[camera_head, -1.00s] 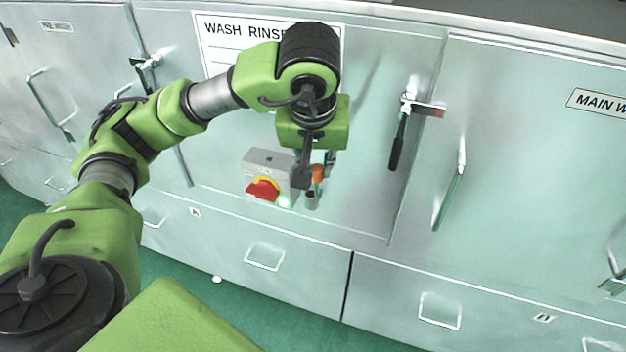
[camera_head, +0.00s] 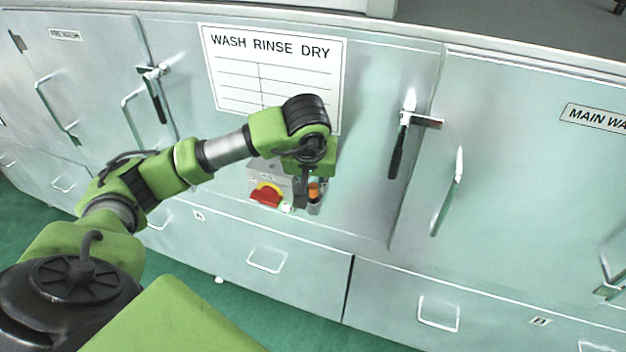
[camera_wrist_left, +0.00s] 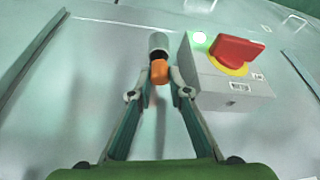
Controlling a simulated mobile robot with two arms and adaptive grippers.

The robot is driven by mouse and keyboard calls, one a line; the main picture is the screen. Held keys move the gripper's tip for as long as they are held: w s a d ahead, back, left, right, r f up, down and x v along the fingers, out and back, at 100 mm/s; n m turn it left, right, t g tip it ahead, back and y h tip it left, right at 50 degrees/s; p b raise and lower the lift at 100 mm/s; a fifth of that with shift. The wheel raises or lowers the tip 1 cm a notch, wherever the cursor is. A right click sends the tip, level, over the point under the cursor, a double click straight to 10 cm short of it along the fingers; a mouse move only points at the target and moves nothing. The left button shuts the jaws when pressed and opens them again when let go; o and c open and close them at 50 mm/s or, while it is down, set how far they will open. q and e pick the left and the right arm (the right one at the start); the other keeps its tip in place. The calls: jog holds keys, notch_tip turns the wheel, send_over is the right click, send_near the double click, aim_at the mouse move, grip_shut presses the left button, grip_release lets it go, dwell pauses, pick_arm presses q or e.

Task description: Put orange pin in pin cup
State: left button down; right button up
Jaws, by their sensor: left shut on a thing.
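The orange pin (camera_head: 314,190) is upright in the head view, at the tip of my left gripper (camera_head: 307,188). The grey pin cup (camera_head: 314,207) is directly below it, against the cabinet front beside the switch box. In the left wrist view my left gripper (camera_wrist_left: 159,84) is shut on the orange pin (camera_wrist_left: 159,72), one finger on each side. The pin lines up with the grey cup (camera_wrist_left: 158,44) and meets its mouth. I cannot tell how deep the pin sits. My right gripper is not in view.
A grey switch box with a red and yellow rotary switch (camera_head: 266,194) and a lit green lamp stands close beside the cup. Door handles (camera_head: 399,140) stick out to the right. A wash-rinse-dry sign (camera_head: 270,70) hangs above the arm.

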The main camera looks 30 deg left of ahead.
pick_arm(q)
jog(key=shift+f+b, duration=0.25)
jog(key=shift+b, duration=0.05)
jog(key=c, duration=1.9)
grip_release()
jog(key=shift+r, duration=0.1)
jog(key=shift+r, duration=0.1)
